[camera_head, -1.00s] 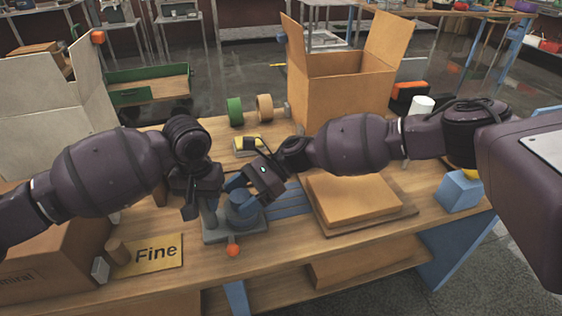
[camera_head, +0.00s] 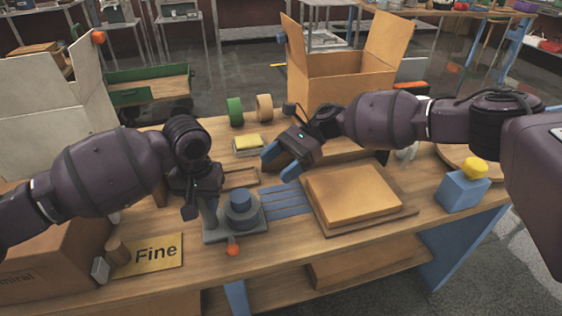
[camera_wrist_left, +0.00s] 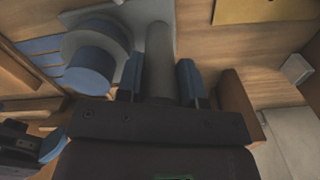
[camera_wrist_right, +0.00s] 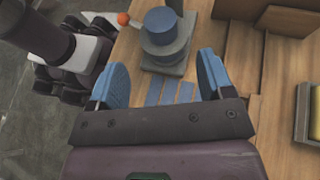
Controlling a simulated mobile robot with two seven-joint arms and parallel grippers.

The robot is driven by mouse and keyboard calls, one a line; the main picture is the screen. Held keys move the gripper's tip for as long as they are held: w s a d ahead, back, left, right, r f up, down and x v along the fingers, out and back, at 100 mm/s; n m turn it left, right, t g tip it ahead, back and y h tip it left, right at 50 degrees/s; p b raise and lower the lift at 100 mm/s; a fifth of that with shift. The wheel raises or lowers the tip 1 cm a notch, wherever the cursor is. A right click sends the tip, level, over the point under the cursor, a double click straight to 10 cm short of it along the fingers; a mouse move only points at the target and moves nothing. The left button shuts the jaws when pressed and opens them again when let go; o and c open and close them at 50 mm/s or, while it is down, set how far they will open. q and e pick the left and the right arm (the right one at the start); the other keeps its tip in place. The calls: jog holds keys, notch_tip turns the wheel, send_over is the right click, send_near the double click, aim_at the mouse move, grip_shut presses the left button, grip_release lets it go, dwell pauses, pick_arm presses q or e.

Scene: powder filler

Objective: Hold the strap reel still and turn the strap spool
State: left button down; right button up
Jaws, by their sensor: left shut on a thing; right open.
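The strap reel is a grey base (camera_head: 222,236) with an upright grey post on its left, an orange ball at the front and the round blue-topped strap spool (camera_head: 240,205). The spool also shows in the left wrist view (camera_wrist_left: 90,70) and the right wrist view (camera_wrist_right: 160,27). My left gripper (camera_head: 198,208) is shut on the grey post (camera_wrist_left: 160,60), between its blue fingers in the left wrist view. My right gripper (camera_head: 278,166) is open and empty, above and right of the spool, apart from it. Blue straps (camera_head: 288,201) lie flat right of the base.
A flat brown carton (camera_head: 352,192) lies right of the straps. A blue block with a yellow knob (camera_head: 462,187) stands at the right edge. A "Fine" sign (camera_head: 155,255) lies front left. An open box (camera_head: 340,90) and tape rolls (camera_head: 236,111) stand behind.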

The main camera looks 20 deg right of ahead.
jog(key=shift+d+r, duration=0.15)
jog(key=shift+d, duration=0.1)
